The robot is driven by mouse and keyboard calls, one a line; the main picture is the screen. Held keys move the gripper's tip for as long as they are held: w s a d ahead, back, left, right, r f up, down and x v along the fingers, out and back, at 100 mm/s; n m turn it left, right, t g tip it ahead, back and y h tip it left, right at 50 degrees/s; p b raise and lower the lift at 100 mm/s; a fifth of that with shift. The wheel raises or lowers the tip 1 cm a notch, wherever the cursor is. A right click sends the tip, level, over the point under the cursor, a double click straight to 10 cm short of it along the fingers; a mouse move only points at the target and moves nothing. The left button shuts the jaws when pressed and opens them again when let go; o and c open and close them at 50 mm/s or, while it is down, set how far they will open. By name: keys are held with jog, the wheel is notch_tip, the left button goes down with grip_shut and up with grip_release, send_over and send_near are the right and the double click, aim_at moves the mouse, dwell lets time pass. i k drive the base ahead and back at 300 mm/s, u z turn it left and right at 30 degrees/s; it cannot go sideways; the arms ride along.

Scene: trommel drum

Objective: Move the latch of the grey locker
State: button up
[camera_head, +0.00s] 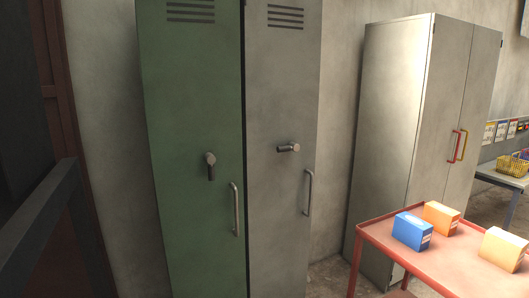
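The grey locker (279,200) stands in the middle of the view, with its door shut. Its latch (287,147) is a short grey lever on a round pivot. The lever lies about level and points left from the pivot. A vertical bar handle (308,193) is below it on the right side of the door. The green locker (188,115) stands directly to the left, door shut. Its own latch (210,165) hangs straight down, with a bar handle (235,208) below it to the right. My gripper is not in this view.
A tall grey cabinet (395,130) with red and yellow handles stands at the right. A yellow basket (512,166) sits farther back right.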

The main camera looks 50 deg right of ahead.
aim_at(292, 145)
jog(key=u, duration=1.05)
jog(key=k, duration=1.35)
jog(key=z, duration=0.25)
jog(key=i, duration=1)
jog(key=u, duration=0.05)
